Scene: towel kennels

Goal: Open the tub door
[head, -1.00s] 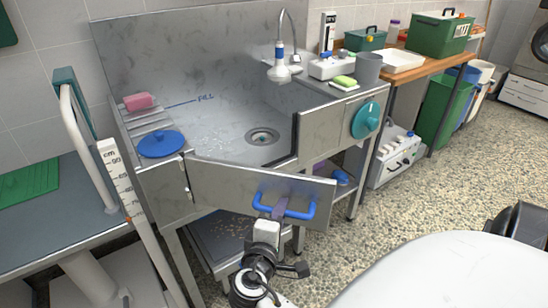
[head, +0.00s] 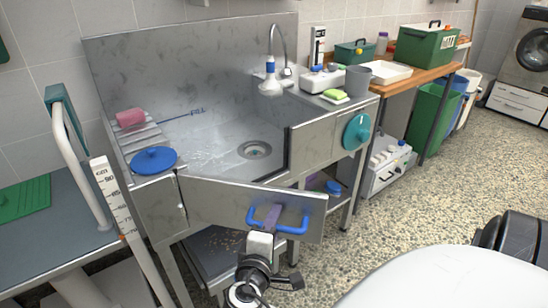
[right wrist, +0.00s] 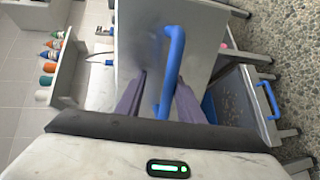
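The tub door (head: 225,198) is the steel panel at the front of the steel tub (head: 195,52). It is hinged at its left edge and stands swung outward, its right edge clear of the tub's right front post. Its blue handle (head: 290,226) is on the outer face. My right gripper (head: 270,218) is at the handle. In the right wrist view, its two purple fingers (right wrist: 160,98) straddle the blue handle bar (right wrist: 172,62), with a visible gap on the left side, so it looks open around it. My left gripper is not in view.
A blue disc (head: 155,158) and a pink item (head: 131,118) sit on the tub's left ledge. A teal dial (head: 357,131) is on the right front panel. A table (head: 45,245) and white measuring post (head: 112,200) stand left. Pebbled floor right of the door is clear.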

